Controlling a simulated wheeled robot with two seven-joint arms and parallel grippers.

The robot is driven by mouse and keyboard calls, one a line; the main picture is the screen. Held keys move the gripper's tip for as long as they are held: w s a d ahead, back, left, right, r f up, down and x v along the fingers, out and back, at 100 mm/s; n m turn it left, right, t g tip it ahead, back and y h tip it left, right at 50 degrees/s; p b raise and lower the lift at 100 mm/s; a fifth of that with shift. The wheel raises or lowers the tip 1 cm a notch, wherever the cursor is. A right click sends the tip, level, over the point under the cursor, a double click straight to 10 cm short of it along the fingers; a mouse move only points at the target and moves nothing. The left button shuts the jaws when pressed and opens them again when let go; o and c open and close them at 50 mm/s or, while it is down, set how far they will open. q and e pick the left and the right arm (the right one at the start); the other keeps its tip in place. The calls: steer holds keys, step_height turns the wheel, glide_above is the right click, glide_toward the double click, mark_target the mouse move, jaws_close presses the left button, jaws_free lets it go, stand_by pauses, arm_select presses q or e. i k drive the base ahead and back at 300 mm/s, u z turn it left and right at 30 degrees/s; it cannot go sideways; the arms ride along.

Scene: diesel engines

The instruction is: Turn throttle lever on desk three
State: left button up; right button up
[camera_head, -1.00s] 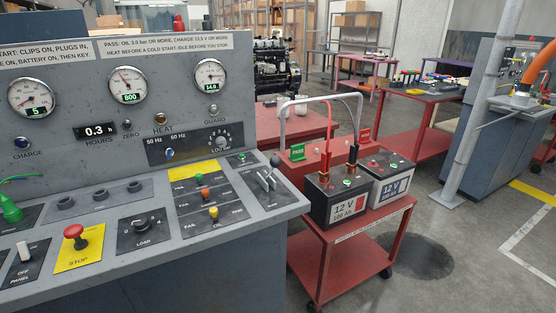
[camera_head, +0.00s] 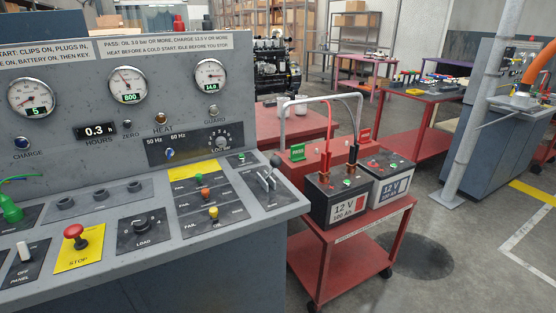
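A grey control desk (camera_head: 190,243) fills the left of the head view. The throttle lever (camera_head: 271,169) stands at the desk's right end, with a dark round knob on a metal stem in a slotted plate. The knob leans toward the back right. The middle gauge (camera_head: 130,85) reads 800 in green digits. I cannot see a desk number, so I cannot tell whether this is desk three. Neither of my grippers is in view.
A red cart (camera_head: 352,236) with two 12 V batteries (camera_head: 337,199) stands close to the desk's right side. A red mushroom stop button (camera_head: 75,233) and a load knob (camera_head: 143,225) are on the desk. A grey post (camera_head: 474,120) stands farther right. Open floor lies in front of the post.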

mark_target(276, 161)
steer(key=z, duration=1.05)
steer(key=i, duration=0.4)
steer(key=u, duration=0.85)
